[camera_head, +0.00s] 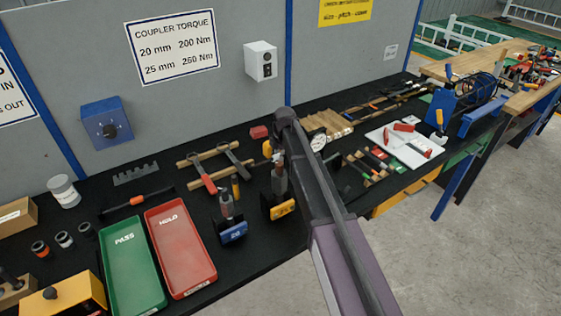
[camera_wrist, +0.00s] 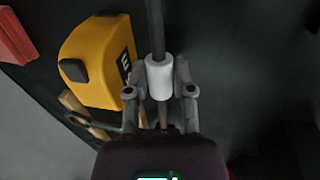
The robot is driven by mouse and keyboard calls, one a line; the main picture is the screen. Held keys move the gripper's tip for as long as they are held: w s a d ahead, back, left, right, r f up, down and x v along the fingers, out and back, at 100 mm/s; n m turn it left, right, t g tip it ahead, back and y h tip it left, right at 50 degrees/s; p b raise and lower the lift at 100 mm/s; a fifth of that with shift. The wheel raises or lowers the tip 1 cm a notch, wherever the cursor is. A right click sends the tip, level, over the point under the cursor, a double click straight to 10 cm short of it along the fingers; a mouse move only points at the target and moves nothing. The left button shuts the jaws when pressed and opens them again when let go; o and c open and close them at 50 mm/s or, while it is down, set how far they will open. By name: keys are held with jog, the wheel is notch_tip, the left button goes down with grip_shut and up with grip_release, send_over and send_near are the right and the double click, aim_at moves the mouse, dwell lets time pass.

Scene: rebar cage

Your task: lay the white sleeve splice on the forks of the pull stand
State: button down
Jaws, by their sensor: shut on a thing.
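The white sleeve splice (camera_wrist: 159,79) shows in the wrist view as a short white sleeve on a dark bar. The bar runs up to the top edge of the picture, and a shorter part shows below the sleeve. My gripper (camera_wrist: 160,90) is shut on it, one finger at each side. In the head view my arm reaches over the bench, and I cannot make out the splice there. I cannot pick out the pull stand or its forks for certain; my arm covers part of the bench. A white round dial (camera_head: 318,142) shows right beside my arm.
A yellow box (camera_wrist: 92,65) with a black knob is left of the gripper in the wrist view, with a red block (camera_wrist: 14,38) beyond. In the head view, a yellow block (camera_head: 282,210), blue block (camera_head: 233,233), red tray (camera_head: 180,250) and green tray (camera_head: 132,267) stand left.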

jog(key=shift+f+b, duration=0.45)
jog(key=shift+f, duration=0.3)
jog(key=shift+f, duration=0.1)
jog(key=c, duration=0.8)
grip_release()
jog(key=shift+o, duration=0.2)
jog(key=shift+r, duration=0.25)
notch_tip(320, 180, up, 12)
jog(key=s+d+p, duration=0.1)
jog(key=s+p, duration=0.1)
jog(key=p, duration=0.9)
jog(key=shift+d+f+p, duration=0.15)
jog(key=shift+f+p, duration=0.1)
jog(key=shift+p, duration=0.15)
